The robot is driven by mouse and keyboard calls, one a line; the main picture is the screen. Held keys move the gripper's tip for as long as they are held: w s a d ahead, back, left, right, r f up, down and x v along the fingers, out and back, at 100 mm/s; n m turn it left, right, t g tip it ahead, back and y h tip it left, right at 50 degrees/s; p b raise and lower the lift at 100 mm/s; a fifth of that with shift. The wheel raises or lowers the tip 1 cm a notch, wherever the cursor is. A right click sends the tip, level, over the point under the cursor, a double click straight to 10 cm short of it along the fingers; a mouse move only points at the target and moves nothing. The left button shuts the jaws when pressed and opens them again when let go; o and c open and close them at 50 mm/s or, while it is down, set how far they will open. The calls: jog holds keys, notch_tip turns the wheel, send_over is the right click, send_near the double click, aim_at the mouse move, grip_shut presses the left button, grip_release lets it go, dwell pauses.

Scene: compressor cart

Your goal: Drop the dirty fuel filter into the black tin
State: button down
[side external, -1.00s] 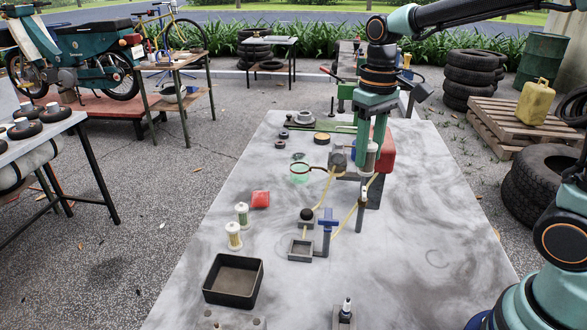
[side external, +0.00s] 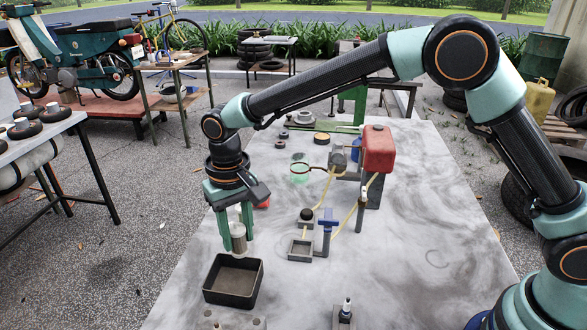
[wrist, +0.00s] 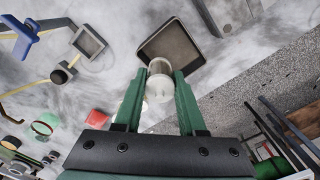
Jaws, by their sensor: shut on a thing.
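My gripper (side external: 236,246) is shut on the dirty fuel filter (side external: 238,237), a small cylinder with a greyish-brown body and pale ends. The filter hangs upright between the green fingers; it also shows in the wrist view (wrist: 159,86). The black tin (side external: 231,297) is a square open tray on the table at the near left. In the side view the held filter is just above and behind the tin's far edge. In the wrist view the tin (wrist: 172,45) lies past the fingertips and looks empty. The fingers partly hide the filter.
A red cloth (side external: 263,203) is mostly hidden behind my gripper. A small square grey tray (side external: 300,250), a blue valve (side external: 327,225) and yellow hoses stand right of the tin. A red tank (side external: 378,148) is farther back.

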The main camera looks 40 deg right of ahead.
jog(key=shift+a+f, duration=0.2)
jog(key=shift+f, duration=2.95)
jog(key=shift+c, duration=2)
grip_release()
notch_tip(320, 180, up, 12)
jog(key=shift+f, duration=0.1)
jog(key=shift+r, duration=0.2)
